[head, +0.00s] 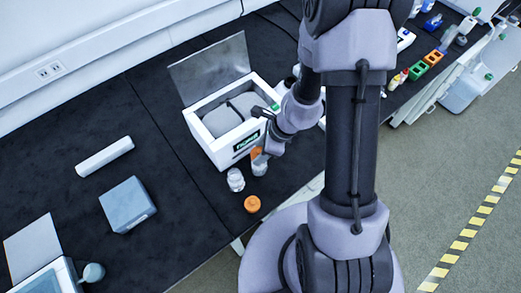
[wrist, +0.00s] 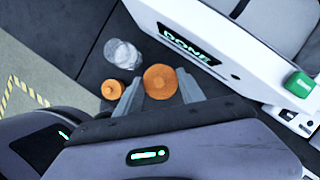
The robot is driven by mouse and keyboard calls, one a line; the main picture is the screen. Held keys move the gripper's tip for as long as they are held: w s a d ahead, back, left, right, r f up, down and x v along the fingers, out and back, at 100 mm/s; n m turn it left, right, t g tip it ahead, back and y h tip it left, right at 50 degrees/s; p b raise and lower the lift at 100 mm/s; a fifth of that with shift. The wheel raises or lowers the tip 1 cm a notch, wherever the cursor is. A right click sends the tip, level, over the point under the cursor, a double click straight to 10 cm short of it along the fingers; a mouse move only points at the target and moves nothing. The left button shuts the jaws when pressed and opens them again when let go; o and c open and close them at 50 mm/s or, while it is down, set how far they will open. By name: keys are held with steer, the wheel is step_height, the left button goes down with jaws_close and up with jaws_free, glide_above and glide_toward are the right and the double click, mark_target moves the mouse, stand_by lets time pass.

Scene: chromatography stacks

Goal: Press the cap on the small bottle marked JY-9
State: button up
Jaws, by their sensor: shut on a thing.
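My gripper (wrist: 160,86) is shut on an orange cap (wrist: 160,80), with one finger on each side of it. In the head view the held cap (head: 256,153) is at the top of a small clear bottle (head: 259,169), partly hidden by my gripper (head: 263,157). I cannot tell whether the cap is seated or just above the neck. A second small clear bottle (head: 236,180), uncapped, stands to its left; it also shows in the wrist view (wrist: 122,54). A second orange cap (head: 252,204) lies on the bench. No JY-9 marking is readable.
A blue-grey block (head: 128,204) and a white bar (head: 104,157) lie left. The black bench between is clear.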

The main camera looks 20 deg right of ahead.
steer(key=o, duration=1.9)
steer(key=shift+c, duration=0.2)
step_height(320, 180, up, 7)
steer(key=p, duration=0.6)
steer(key=shift+r, duration=0.1)
jaws_close()
steer(key=shift+f, duration=0.35)
steer(key=shift+f+b, duration=2.9)
steer(key=shift+b, duration=0.3)
steer(key=shift+r, duration=0.2)
